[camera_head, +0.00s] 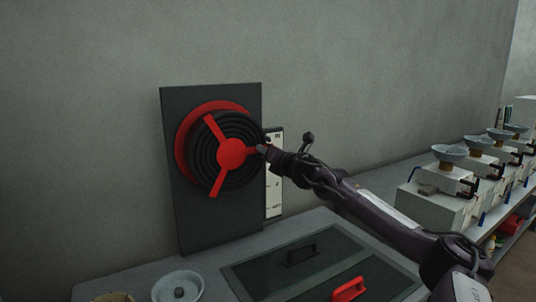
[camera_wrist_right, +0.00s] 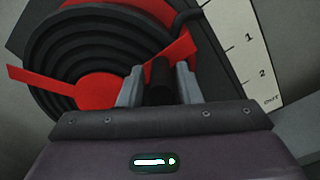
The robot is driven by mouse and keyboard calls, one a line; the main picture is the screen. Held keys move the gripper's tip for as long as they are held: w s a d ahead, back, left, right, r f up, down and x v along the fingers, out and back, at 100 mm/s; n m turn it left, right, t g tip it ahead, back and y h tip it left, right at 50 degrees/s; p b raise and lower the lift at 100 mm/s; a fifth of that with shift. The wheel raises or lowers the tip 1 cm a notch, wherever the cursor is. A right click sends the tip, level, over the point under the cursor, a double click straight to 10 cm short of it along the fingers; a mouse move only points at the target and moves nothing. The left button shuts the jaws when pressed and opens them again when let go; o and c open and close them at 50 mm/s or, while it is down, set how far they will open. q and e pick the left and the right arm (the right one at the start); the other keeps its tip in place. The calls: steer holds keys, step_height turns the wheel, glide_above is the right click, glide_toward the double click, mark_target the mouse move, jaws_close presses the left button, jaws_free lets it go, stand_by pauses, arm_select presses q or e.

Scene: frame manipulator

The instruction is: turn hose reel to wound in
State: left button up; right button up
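The hose reel (camera_head: 208,158) is a red flange with black hose rings and a red three-spoke hub, mounted on a dark upright panel (camera_head: 195,232). One spoke points up-left, one down, and one right. My right gripper (camera_head: 266,149) is at the end of the right spoke. In the right wrist view, the two grey fingers of my right gripper (camera_wrist_right: 159,82) stand on either side of a black crank handle (camera_wrist_right: 158,78), closely flanking it. The red spoke (camera_wrist_right: 165,62) passes behind the fingers. My left gripper is not in view.
A white scale plate (camera_head: 274,195) with marks stands right of the panel. Below are a counter with dark lids, a black handle (camera_head: 301,254), a red handle (camera_head: 348,289) and a round grey dish (camera_head: 178,287). Several bowl-topped devices (camera_head: 450,154) stand at the right.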

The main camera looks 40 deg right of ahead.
steer(key=shift+o, duration=0.8)
steer(key=shift+s+f, duration=0.1)
steer(key=shift+s+f+b, duration=0.15)
steer(key=shift+s+b, duration=0.5)
steer(key=b+v, duration=0.6)
steer(key=shift+a, duration=0.15)
steer(key=shift+s+r, duration=0.15)
steer(key=shift+r, duration=0.1)
